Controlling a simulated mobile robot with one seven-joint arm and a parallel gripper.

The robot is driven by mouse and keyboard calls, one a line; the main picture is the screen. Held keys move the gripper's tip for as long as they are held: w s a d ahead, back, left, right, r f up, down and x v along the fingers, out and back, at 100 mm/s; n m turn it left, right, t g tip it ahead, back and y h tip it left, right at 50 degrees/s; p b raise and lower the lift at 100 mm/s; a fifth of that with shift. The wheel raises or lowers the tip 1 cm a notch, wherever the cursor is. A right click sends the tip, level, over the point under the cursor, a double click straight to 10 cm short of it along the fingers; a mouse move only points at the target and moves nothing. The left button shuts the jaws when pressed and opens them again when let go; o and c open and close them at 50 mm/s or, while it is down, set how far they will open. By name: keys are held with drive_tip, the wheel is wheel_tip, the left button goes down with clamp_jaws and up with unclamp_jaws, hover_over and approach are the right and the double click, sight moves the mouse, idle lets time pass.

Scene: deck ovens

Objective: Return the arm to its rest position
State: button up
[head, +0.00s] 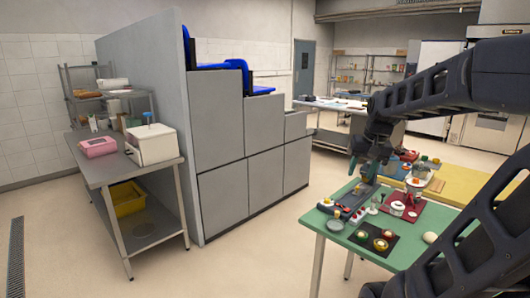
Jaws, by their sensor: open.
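My arm reaches in from the right side of the head view, bent over the green table (309,222). My gripper (362,172) hangs at the arm's end, pointing down above the far left part of that table. It is small and dark here. Its fingers look apart, and I see nothing held between them. Below and beside it are a dark tray with small items (350,207) and a dark red mat (417,218). Whether the fingertips touch anything on the table I cannot tell.
A black mat with bowls (376,237) lies near the green table's front. A yellow table (460,187) adjoins behind. Grey partition blocks (222,135) stand mid-left, and a steel table (95,170) is at left. The floor (240,265) between is clear.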

drive_tip(key=s+a+f+n+t+h, duration=0.1)
drive_tip(key=s+f, duration=0.1)
drive_tip(key=s, duration=0.7)
drive_tip(key=shift+s+a+n+t, duration=0.15)
drive_tip(key=shift+a+n+t, duration=0.15)
drive_tip(key=shift+n+t, duration=0.1)
